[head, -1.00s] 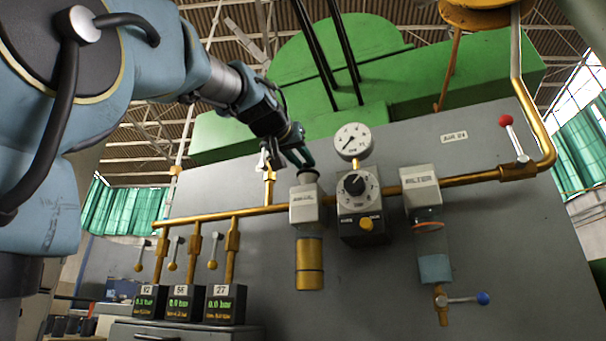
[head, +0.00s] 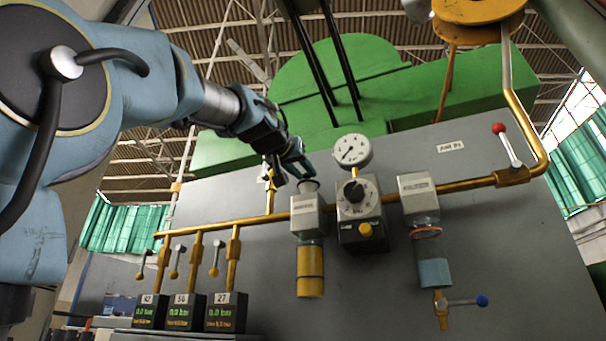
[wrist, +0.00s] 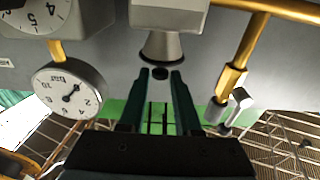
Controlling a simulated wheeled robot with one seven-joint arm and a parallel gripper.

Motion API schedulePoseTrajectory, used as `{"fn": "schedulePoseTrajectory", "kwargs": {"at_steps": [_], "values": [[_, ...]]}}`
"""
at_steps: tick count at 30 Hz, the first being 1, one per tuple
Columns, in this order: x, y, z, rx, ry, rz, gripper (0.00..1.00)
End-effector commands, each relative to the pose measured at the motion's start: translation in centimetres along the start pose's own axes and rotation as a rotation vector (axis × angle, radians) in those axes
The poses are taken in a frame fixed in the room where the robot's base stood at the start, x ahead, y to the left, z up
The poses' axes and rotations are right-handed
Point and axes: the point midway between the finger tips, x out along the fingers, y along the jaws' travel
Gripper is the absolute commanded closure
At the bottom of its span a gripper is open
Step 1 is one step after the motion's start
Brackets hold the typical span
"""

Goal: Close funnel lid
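The funnel (head: 309,186) sits on top of the pale box-shaped oiler unit (head: 307,216) on the pipe, above a yellow cylinder. The wrist view shows the scene upside down, with the grey funnel (wrist: 160,47) flaring toward my gripper. A small dark round piece (wrist: 160,73) shows at the funnel's wide end; I cannot tell whether it is the lid or its knob. My gripper (wrist: 160,74) is open, its two dark green fingers on either side of that piece with gaps visible. In the head view my gripper (head: 304,172) is just above the funnel.
A pressure gauge (head: 351,150) stands close to the right of my gripper, above a regulator (head: 359,200). A filter unit (head: 419,190) is farther right. A brass valve (wrist: 232,85) with a pale lever is near the fingers. Brass pipe (head: 250,221) runs across the grey panel.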

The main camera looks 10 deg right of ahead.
Motion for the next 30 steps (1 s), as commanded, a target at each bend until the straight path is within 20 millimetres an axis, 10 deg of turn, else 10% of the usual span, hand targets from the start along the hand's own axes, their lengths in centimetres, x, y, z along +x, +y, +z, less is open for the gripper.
{"fn": "schedulePoseTrajectory", "kwargs": {"at_steps": [5,17,30], "values": [[0.0,0.0,0.0,0.0,-0.001,0.0,0.46],[-0.6,-0.1,0.3,0.0,0.0,-0.001,0.46],[-6.3,-0.1,0.7,0.001,0.003,-0.001,0.46]]}}
